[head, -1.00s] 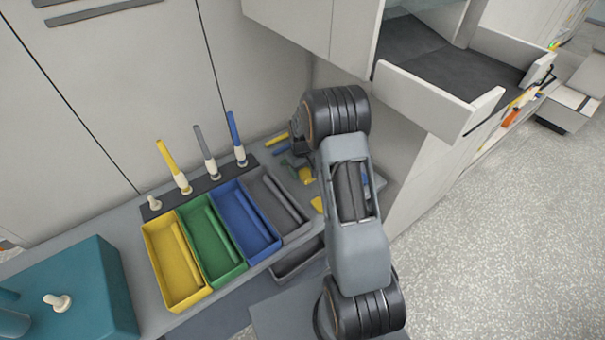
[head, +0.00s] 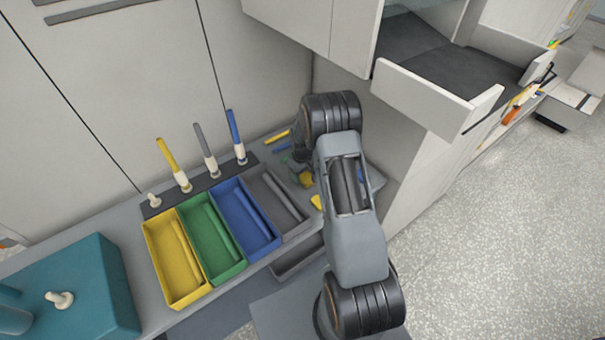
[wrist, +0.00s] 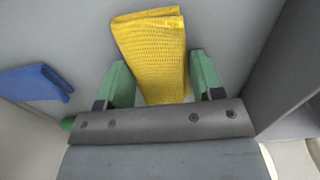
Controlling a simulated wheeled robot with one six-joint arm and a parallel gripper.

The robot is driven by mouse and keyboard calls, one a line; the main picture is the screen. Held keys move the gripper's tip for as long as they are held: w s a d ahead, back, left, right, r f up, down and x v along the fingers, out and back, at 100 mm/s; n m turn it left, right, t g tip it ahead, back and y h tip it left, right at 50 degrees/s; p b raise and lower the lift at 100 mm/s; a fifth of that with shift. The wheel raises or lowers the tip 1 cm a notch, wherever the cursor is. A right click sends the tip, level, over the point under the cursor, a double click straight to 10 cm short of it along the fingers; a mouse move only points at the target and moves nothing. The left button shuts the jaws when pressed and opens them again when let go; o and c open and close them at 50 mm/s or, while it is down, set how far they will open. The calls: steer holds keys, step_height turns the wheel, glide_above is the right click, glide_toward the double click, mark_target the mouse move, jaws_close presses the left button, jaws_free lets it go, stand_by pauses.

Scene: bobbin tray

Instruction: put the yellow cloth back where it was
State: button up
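The yellow cloth (wrist: 155,55) is a folded, ribbed piece that lies tilted between the green fingers of my gripper (wrist: 162,80) in the wrist view. The fingers stand wide apart, one on each side of its near end. The cloth is very close to both fingers, and I cannot tell whether it touches them. In the head view my gripper (head: 297,168) is mostly hidden behind my arm. Yellow patches show beside it at the bench's right end, and I cannot tell clearly which is the cloth.
A blue folded cloth (wrist: 38,82) lies left of my gripper. Yellow (head: 172,262), green (head: 212,240), blue (head: 247,220) and grey (head: 281,205) bins stand in a row on the bench. Behind them is a dark strip with pegs. A teal box (head: 85,290) is at left, a cabinet wall at right.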

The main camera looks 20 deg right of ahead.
steer(key=o, duration=0.4)
steer(key=shift+r, duration=0.4)
steer(key=s+a+r+t+b, duration=0.1)
steer(key=s+a+r, duration=0.1)
steer(key=r, duration=0.7)
steer(key=s+a+r, duration=0.2)
steer(key=r, duration=0.8)
steer(key=s+a+r+m+t, duration=0.1)
steer(key=s+a+r, duration=0.2)
steer(key=s, duration=0.6)
steer(key=s+a+r+m+t, duration=0.1)
steer(key=s+a+r, duration=0.3)
steer(key=s, duration=0.6)
steer(key=shift+s+r+t, duration=0.2)
steer(key=shift+r+t, duration=0.15)
steer(key=shift+t, duration=0.25)
